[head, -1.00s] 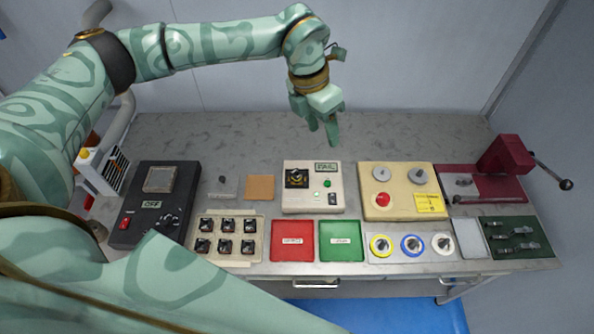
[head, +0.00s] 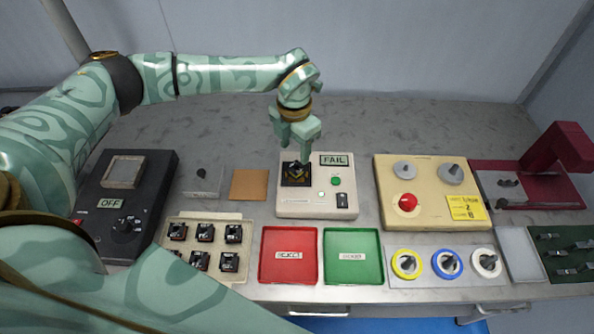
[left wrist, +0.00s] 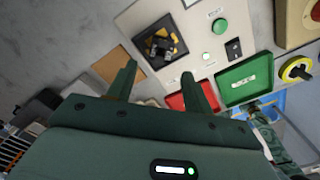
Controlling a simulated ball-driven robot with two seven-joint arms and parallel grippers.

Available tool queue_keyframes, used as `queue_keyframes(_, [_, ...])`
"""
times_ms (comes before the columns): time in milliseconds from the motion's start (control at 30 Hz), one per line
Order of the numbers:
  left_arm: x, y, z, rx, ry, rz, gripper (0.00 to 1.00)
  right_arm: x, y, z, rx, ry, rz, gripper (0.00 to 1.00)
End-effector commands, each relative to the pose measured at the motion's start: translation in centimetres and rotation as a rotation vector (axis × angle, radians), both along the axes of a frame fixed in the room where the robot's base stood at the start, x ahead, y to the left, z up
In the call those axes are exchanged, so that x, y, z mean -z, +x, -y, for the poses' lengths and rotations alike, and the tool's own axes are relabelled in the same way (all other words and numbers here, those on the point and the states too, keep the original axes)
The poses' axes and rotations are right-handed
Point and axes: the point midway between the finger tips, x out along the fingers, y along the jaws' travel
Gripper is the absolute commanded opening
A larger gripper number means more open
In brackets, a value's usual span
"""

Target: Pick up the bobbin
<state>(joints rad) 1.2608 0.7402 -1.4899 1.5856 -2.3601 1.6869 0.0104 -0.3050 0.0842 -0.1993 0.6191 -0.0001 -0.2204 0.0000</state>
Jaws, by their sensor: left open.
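A small dark bobbin (head: 297,174) with a brassy centre sits in the black square nest of the cream tester (head: 318,205), whose display reads FAIL. In the left wrist view the bobbin (left wrist: 160,47) shows in its nest, beyond the fingertips. My left gripper (head: 294,150) is open, pointing down just above the nest, with its fingers partly in front of the bobbin. In the left wrist view the gap between its fingers (left wrist: 158,72) is empty. I cannot see any contact with the bobbin. My right gripper is not in view.
Red (head: 274,271) and green (head: 368,271) trays lie in front of the tester. A tray of several black parts (head: 218,220) is front left. A black box reading OFF (head: 90,205) is left, a cream box with a red button (head: 384,208) right. The rear table is clear.

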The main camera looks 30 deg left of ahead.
Motion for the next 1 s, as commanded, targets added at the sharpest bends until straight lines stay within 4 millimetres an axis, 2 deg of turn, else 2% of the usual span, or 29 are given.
queue_keyframes(67, [1.3,0.0,0.0,-0.001,0.0,-0.002,0.51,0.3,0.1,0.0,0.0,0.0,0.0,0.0])
queue_keyframes(333, [3.3,0.2,-0.1,-0.001,-0.001,-0.001,0.51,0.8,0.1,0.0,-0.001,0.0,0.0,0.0])
queue_keyframes(567, [7.0,0.5,-0.2,0.0,0.0,-0.002,0.51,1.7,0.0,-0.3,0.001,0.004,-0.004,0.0])
queue_keyframes(800, [7.2,0.6,-0.2,0.0,-0.001,0.0,0.51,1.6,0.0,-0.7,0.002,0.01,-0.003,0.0])
queue_keyframes(933, [7.2,0.6,-0.2,0.0,0.0,0.0,0.15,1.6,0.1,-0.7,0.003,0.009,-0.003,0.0])
queue_keyframes(1000, [7.2,0.6,-0.3,0.0,0.0,0.0,0.12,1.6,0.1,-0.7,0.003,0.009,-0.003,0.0])
